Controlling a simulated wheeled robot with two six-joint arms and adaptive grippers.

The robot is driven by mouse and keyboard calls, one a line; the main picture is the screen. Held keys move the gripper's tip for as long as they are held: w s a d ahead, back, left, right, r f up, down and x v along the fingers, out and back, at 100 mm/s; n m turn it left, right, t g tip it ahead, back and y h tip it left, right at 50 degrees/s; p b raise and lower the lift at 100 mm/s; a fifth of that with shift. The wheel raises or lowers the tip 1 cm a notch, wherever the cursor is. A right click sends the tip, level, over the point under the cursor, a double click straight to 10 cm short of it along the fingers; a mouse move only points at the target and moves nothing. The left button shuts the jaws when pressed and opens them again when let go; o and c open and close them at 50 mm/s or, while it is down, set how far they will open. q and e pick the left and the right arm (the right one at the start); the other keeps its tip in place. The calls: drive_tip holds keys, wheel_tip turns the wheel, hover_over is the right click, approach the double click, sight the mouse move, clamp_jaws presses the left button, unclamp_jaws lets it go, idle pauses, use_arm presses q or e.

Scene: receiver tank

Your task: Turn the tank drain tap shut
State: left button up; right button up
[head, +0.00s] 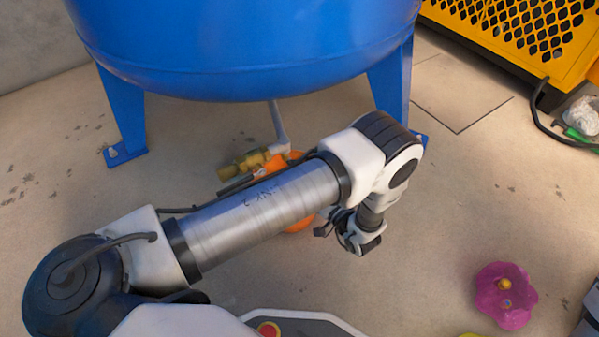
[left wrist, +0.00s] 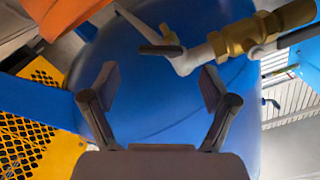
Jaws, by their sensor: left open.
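The blue tank (head: 245,45) stands on legs at the top of the head view. A pale pipe (head: 278,122) runs down from it to the brass drain tap (head: 248,164), whose right side is partly hidden by my left arm. In the left wrist view the brass tap (left wrist: 250,34) is at upper right, joined to the pale pipe (left wrist: 190,60).
An orange object (head: 268,166) lies by the tap, mostly behind my left arm. The tank's legs (head: 122,112) flank the tap. A yellow perforated cage (head: 520,28) with a black cable stands at upper right. A magenta flower-shaped object (head: 502,300) lies on the floor.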

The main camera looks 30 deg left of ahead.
use_arm(q)
drive_tip(key=b+x, duration=0.1)
drive_tip(key=x, duration=0.4)
drive_tip(key=c, duration=1.2)
drive_tip(key=shift+o, duration=0.2)
use_arm(e)
wheel_tip(320, 180, down, 2)
drive_tip(key=shift+w+f, duration=0.1)
drive_tip(key=shift+w, duration=0.05)
